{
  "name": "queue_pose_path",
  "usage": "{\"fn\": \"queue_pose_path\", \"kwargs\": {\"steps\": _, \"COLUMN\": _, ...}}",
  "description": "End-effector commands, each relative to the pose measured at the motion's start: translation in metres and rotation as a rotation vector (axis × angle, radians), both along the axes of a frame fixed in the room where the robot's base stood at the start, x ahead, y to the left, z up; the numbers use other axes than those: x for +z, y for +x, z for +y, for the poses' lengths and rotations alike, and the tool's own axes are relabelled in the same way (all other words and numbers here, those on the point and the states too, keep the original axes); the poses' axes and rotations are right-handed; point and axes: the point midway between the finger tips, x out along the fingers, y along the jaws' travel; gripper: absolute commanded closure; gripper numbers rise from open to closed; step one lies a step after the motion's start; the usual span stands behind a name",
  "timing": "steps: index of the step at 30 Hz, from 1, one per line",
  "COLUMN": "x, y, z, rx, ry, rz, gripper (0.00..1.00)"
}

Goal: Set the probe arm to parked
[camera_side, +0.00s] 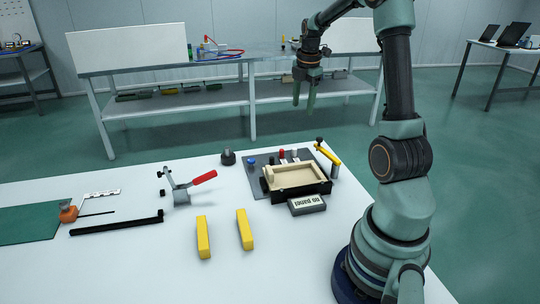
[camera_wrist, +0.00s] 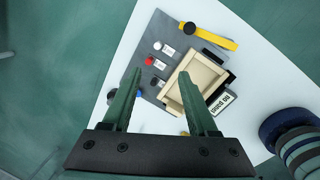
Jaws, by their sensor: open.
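The probe arm (camera_side: 329,154) is a yellow bar with a black end, at the right back corner of the panel fixture. In the wrist view the probe arm (camera_wrist: 216,37) lies across the plate's upper right edge, swung out beside the beige tray and not over it. The fixture has a grey plate (camera_side: 256,181) and a beige tray (camera_side: 275,184) in a black frame; the tray looks empty. A sign (camera_side: 307,205) at its front seems to read "no panel". My gripper (camera_side: 304,104) is open and empty, high above and behind the fixture. Its fingers (camera_wrist: 160,74) show in the wrist view.
Red, white and blue controls (camera_side: 252,161) line the plate's back. A red-handled clamp (camera_side: 203,178), a black knob (camera_side: 228,157) and two yellow blocks (camera_side: 203,237) (camera_side: 244,229) stand to the left. A black bar (camera_side: 117,223) lies farther left.

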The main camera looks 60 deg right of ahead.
Motion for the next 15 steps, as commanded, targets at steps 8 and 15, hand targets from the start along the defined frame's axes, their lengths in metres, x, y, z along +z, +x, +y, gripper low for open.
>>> {"fn": "queue_pose_path", "kwargs": {"steps": 8, "x": 0.001, "y": -0.012, "z": -0.014, "rx": -0.672, "ry": 0.097, "rz": -0.039, "gripper": 0.41}}
{"fn": "queue_pose_path", "kwargs": {"steps": 15, "x": 0.002, "y": -0.023, "z": -0.024, "rx": -1.255, "ry": 0.159, "rz": -0.061, "gripper": 0.41}}
